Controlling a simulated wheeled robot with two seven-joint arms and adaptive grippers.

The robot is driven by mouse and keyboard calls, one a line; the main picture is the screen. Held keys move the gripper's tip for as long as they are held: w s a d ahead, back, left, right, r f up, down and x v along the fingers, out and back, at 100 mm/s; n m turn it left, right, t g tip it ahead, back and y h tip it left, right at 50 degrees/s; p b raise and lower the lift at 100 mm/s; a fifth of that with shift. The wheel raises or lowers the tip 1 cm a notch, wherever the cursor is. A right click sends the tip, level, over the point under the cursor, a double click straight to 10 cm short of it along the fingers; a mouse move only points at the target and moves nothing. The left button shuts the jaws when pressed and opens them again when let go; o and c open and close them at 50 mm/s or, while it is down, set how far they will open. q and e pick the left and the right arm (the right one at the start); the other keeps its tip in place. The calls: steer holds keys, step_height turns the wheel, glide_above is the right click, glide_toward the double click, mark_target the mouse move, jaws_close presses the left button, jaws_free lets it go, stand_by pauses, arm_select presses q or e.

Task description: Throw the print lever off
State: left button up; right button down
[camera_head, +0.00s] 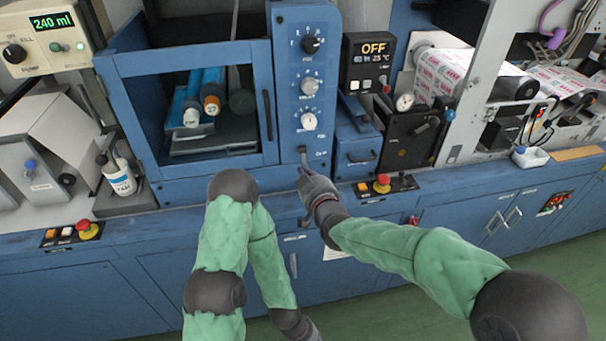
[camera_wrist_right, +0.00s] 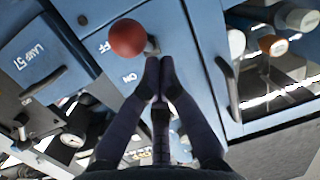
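The print lever has a red ball knob (camera_wrist_right: 128,38) on a short metal stem, in the right wrist view. It stands out from a blue panel (camera_wrist_right: 185,60) with a partly hidden OFF label and an ON label beside it. I cannot tell which setting it is at. My right gripper (camera_wrist_right: 160,64) has its two fingertips together close beside the stem, below the knob. Contact is unclear, and nothing shows between the fingers. In the head view the right gripper (camera_head: 306,172) is at the foot of the knob panel. My left gripper (camera_head: 308,331) hangs low at the bottom edge, partly cut off.
Several dials sit on the blue panel above (camera_head: 310,88). A glazed cabinet (camera_head: 125,105) is to the left. A white bottle (camera_head: 117,175) stands at the left.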

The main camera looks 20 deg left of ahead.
arm_select(q)
steer(key=shift+s+a+r+p, duration=0.2)
steer(key=shift+r+p, duration=0.2)
steer(key=shift+r, duration=0.15)
steer(key=shift+s+a+r+p, duration=0.1)
steer(key=shift+s+r+p, duration=0.1)
steer(key=shift+r+p, duration=0.25)
arm_select(e)
steer(key=s+d+f, duration=0.2)
steer(key=s+d, duration=0.3)
steer(key=s, duration=0.1)
steer(key=shift+s+f, duration=0.2)
steer(key=shift+f, duration=0.05)
steer(key=shift+d, duration=0.1)
